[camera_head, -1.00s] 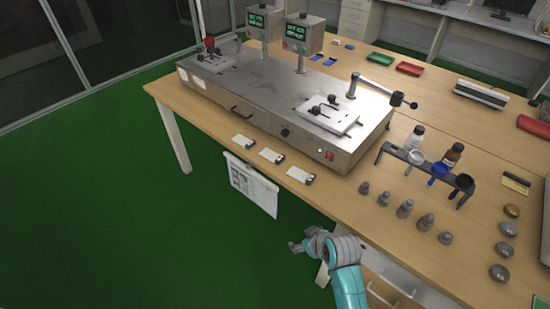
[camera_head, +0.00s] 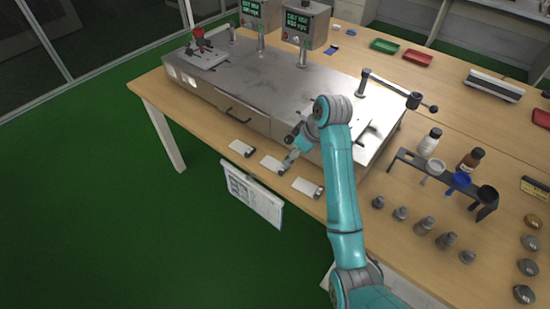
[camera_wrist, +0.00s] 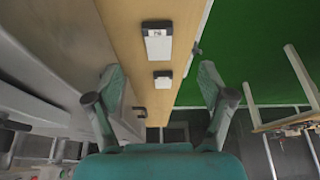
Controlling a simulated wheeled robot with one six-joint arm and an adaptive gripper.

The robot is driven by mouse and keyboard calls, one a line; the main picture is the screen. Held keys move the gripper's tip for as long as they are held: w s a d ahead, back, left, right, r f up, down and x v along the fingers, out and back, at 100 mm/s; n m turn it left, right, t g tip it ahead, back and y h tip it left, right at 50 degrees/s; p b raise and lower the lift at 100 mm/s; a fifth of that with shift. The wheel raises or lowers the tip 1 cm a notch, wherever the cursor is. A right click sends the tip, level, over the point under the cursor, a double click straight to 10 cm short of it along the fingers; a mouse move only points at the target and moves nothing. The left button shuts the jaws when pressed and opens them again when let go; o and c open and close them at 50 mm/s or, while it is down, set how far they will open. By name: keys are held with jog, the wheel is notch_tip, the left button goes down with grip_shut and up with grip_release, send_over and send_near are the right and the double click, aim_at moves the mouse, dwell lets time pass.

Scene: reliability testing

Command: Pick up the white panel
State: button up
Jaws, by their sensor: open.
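Three small white panels with dark clips at one end lie in a row along the front edge of the wooden table: a left one (camera_head: 238,147), a middle one (camera_head: 268,162) and a right one (camera_head: 304,186). I cannot tell which one the task means. In the wrist view, one white panel (camera_wrist: 158,45) lies ahead and a smaller-looking one (camera_wrist: 162,82) shows between my fingers. My gripper (camera_head: 289,160) is over the table edge, near the middle panel. In the wrist view my gripper (camera_wrist: 162,78) has its fingers wide apart, with nothing held.
A metal machine (camera_head: 250,90) stands right behind the panels, with a lever (camera_head: 400,95) at its right. A bottle rack (camera_head: 440,175) and several grey weights (camera_head: 425,226) are to the right. A paper sheet (camera_head: 254,198) hangs at the table's front. Green floor lies in front.

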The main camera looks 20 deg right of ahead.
send_over(284, 168)
jog(key=s+d, duration=0.1)
jog(key=s, duration=0.1)
notch_tip(284, 168, down, 5)
jog(key=shift+r, duration=0.1)
jog(key=shift+d+x, duration=0.15)
jog(key=shift+x, duration=1.15)
jog(key=shift+d+x, duration=0.2)
jog(key=shift+x, duration=1.15)
jog(key=shift+s, duration=0.1)
jog(key=c, duration=1.1)
